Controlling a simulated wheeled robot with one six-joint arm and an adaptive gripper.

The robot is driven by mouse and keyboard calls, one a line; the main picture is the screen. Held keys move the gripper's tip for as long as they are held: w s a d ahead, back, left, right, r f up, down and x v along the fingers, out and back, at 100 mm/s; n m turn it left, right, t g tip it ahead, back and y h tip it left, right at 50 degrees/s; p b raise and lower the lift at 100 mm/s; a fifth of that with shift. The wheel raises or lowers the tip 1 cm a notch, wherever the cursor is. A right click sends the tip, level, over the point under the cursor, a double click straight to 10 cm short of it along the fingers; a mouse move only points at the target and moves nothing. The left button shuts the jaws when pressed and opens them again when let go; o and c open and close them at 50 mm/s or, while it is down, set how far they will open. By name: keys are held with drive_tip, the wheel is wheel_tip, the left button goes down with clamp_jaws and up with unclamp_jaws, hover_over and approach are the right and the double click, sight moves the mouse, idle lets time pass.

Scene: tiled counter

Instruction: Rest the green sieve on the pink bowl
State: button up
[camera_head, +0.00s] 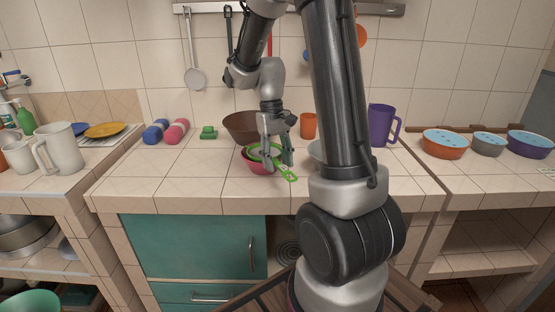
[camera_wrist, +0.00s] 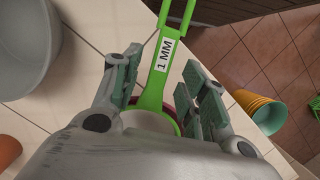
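The green sieve (camera_head: 288,174) lies over the pink bowl (camera_head: 256,168), its ring at the bowl's top and its handle sticking out to the front right. My gripper (camera_head: 277,162) is low over the bowl. In the wrist view my gripper (camera_wrist: 162,72) has its fingers apart on both sides of the handle, with gaps showing. Most of the sieve's ring is hidden by my gripper there.
A brown bowl (camera_head: 240,126) stands behind the pink bowl. An orange cup (camera_head: 308,125) and a purple jug (camera_head: 381,124) stand at the back. A pale grey bowl (camera_wrist: 22,50) is close by, partly behind my arm. The counter's front left (camera_head: 160,185) is clear.

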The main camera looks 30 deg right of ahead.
drive_tip(key=v, duration=1.2)
idle(0.3)
drive_tip(key=s+a+r+t, duration=0.1)
drive_tip(key=s+a+t, duration=0.1)
drive_tip(key=s, duration=0.7)
drive_tip(key=s+a+r+n+t, duration=0.1)
drive_tip(key=s+t, duration=0.3)
drive_tip(key=s, duration=0.5)
drive_tip(key=shift+a+t, duration=0.3)
drive_tip(key=shift+a, duration=0.45)
drive_tip(key=shift+s+a+r+n+t, duration=0.1)
drive_tip(key=shift+r+n+t, duration=0.2)
drive_tip(key=shift+r, duration=0.4)
drive_tip(key=shift+c, duration=0.2)
